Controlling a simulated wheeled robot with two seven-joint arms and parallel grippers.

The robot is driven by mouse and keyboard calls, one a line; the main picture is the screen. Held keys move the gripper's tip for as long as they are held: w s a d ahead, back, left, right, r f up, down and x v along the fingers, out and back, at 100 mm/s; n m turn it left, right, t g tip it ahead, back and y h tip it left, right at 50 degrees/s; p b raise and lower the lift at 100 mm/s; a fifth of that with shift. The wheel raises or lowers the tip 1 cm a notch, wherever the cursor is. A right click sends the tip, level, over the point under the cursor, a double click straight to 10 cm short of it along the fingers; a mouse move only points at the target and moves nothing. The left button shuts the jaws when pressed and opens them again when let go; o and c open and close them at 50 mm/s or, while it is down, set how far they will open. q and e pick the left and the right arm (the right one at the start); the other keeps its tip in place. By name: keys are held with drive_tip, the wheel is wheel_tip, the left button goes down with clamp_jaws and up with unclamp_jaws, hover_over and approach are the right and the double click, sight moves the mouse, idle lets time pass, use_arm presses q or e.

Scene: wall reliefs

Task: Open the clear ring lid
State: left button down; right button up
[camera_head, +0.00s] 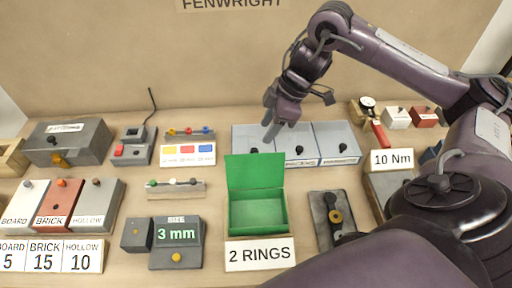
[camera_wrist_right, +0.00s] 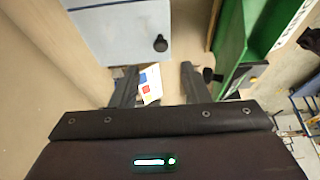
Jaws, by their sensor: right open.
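Three grey-blue boxes with flat lids stand in a row at the back middle in the head view, each with a black knob. The left one has its lid (camera_head: 241,137) down and its knob (camera_head: 254,150) near the front; its front label is hidden behind the green box, so I cannot read which contents it names. My right gripper (camera_head: 270,130) is open and empty above this left lid, apart from the knob. In the right wrist view a pale lid (camera_wrist_right: 115,25) with a black knob (camera_wrist_right: 160,44) lies beyond the open fingers (camera_wrist_right: 158,86). My left gripper is not in view.
An open green box (camera_head: 258,212) stands in front of the row, its lid upright close to the left box. A "2 RINGS" card (camera_head: 260,254) lies before it. A colour card (camera_head: 188,154) and a rack of coloured pegs (camera_head: 190,133) are to the left.

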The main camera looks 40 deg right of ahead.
sight(258, 145)
drive_tip(key=x, duration=0.7)
drive_tip(key=shift+f+b, duration=0.25)
drive_tip(key=shift+b, duration=0.1)
clamp_jaws()
